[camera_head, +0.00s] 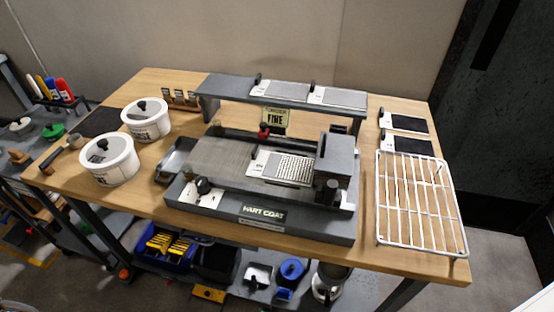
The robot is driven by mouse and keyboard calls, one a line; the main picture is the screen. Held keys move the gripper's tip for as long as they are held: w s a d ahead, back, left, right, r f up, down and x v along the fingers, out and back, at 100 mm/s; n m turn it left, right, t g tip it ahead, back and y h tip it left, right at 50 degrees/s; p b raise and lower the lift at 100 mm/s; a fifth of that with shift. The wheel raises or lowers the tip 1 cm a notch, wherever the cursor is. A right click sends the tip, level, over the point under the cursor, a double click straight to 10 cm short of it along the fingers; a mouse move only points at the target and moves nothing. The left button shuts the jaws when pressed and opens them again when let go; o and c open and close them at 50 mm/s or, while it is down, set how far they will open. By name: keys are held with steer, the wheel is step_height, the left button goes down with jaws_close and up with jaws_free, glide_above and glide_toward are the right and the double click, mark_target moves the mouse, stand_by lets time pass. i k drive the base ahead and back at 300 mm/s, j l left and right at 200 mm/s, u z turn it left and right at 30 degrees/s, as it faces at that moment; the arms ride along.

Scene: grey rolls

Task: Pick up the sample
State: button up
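Several flat panels with small dark clips could be the sample; I cannot tell which one is meant. One light panel with a dotted surface (283,168) lies on the bed of the grey coating machine (262,222), beside its dark block at the right. Two grey-faced panels, a left one (285,89) and a right one (338,97), lie on the raised grey shelf (212,88) behind. Two black-faced panels, a far one (408,123) and a near one (407,143), lie on the wooden table at the right. My gripper is not in view.
A white wire rack (379,205) stands on the table's right side, close to the near black panel. Two white lidded tubs (112,168) (149,126) stand at the left. A lower shelf holds a blue bin (150,257) and other items. A wall stands behind the table.

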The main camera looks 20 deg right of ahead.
mark_target(274, 166)
steer(key=i+j, duration=0.15)
steer(key=j, duration=0.2)
steer(key=i+j, duration=0.1)
steer(key=j, duration=0.3)
steer(key=i+j, duration=0.15)
steer(key=j, duration=0.2)
steer(key=j+z, duration=0.2)
steer(key=z, duration=0.25)
steer(key=i+j+z, duration=0.1)
steer(key=j+z, duration=0.15)
steer(key=z, duration=0.95)
steer(key=i, duration=0.5)
